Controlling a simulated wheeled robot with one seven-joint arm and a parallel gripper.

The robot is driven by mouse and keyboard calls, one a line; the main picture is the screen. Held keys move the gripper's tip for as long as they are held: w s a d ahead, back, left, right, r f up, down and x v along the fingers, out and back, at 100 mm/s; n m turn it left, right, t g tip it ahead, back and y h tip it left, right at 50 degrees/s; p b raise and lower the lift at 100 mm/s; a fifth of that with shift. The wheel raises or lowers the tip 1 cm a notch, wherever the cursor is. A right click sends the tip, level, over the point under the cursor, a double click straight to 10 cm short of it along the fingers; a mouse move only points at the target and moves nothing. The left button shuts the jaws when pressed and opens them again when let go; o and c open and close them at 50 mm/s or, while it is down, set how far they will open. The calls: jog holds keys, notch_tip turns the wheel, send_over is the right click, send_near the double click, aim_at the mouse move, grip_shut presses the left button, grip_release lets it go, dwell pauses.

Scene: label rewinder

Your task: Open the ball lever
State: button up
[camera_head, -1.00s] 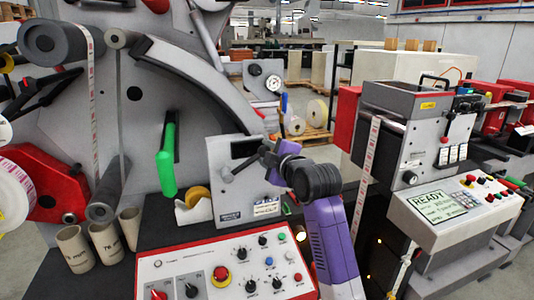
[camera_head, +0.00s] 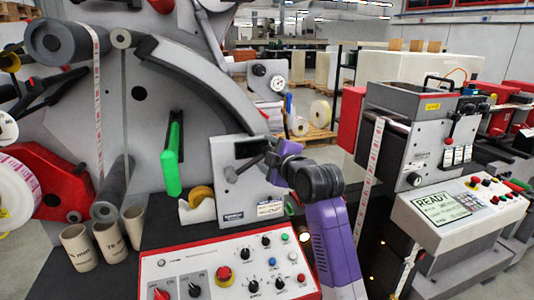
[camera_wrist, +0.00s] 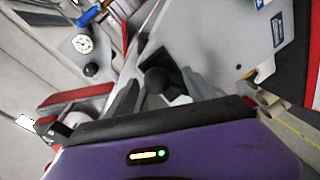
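The ball lever (camera_head: 244,169) is a dark rod on the front of a grey box (camera_head: 232,203) with a dark slot. In the head view its upper end is close to my gripper (camera_head: 270,156), and the contact there is too small to make out. In the wrist view the dark ball (camera_wrist: 157,80) lies between the two grey fingers of my gripper (camera_wrist: 160,88). The fingers are spread, one on each side of it. A gap shows on the left side; contact on the right is unclear.
A control panel (camera_head: 205,262) with a red button lies in front of the box. A green handle (camera_head: 173,160) and a yellow roll (camera_head: 202,195) are to its left. Cardboard cores (camera_head: 107,240) stand further left. A grey machine with a screen (camera_head: 450,207) is at the right.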

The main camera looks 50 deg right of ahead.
jog(key=b+v, duration=0.1)
jog(key=v, duration=0.6)
jog(key=shift+s, duration=0.25)
jog(key=shift+a, duration=0.1)
jog(key=shift+r, duration=0.1)
